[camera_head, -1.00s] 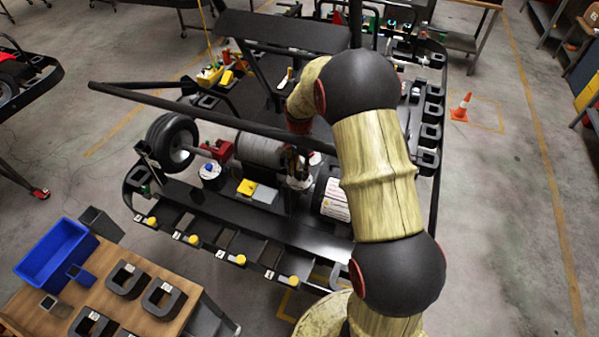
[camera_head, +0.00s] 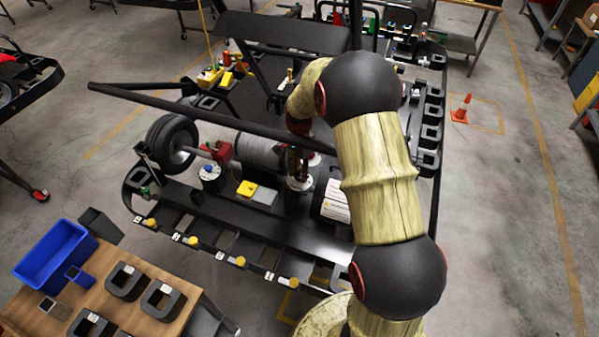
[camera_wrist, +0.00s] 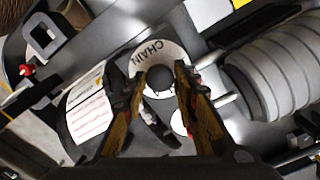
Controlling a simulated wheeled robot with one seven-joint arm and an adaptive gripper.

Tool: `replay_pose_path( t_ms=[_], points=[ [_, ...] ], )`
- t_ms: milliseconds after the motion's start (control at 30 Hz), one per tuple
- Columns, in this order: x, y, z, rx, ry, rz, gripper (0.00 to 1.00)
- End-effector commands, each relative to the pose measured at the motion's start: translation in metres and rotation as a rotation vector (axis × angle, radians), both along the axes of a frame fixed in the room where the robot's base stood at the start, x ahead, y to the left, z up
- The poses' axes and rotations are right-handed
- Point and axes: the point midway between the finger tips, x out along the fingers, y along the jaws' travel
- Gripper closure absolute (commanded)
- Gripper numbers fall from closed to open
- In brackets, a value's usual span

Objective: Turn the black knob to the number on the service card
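The black knob (camera_wrist: 160,79) sits at the centre of a white round dial (camera_wrist: 178,52) lettered "CHAIN" in the wrist view. The dial also shows in the head view (camera_head: 300,184), where my gripper covers its knob. My gripper (camera_wrist: 157,84) points down over the dial, one finger on each side of the knob. The fingers are apart; I cannot tell whether either touches the knob. A white card with reddish print (camera_wrist: 90,118) lies on a dark round surface left of the dial and shows in the head view (camera_head: 336,202). Its print is too small to read.
A second white dial with a blue knob (camera_head: 209,172) is left on the kart. A dark bar (camera_head: 210,118) crosses above the kart. A wooden table with a blue bin (camera_head: 55,256) is front left.

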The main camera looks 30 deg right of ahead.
Motion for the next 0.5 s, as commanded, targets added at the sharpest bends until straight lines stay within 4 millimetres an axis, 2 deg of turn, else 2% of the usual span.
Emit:
replay_pose_path(
  t_ms=[300, 500],
  points=[
    [0.0003, -0.0001, 0.0004, 0.000, -0.001, 0.001, 0.53],
    [0.0000, 0.0000, 0.0000, 0.000, 0.000, 0.001, 0.53]
  ],
)
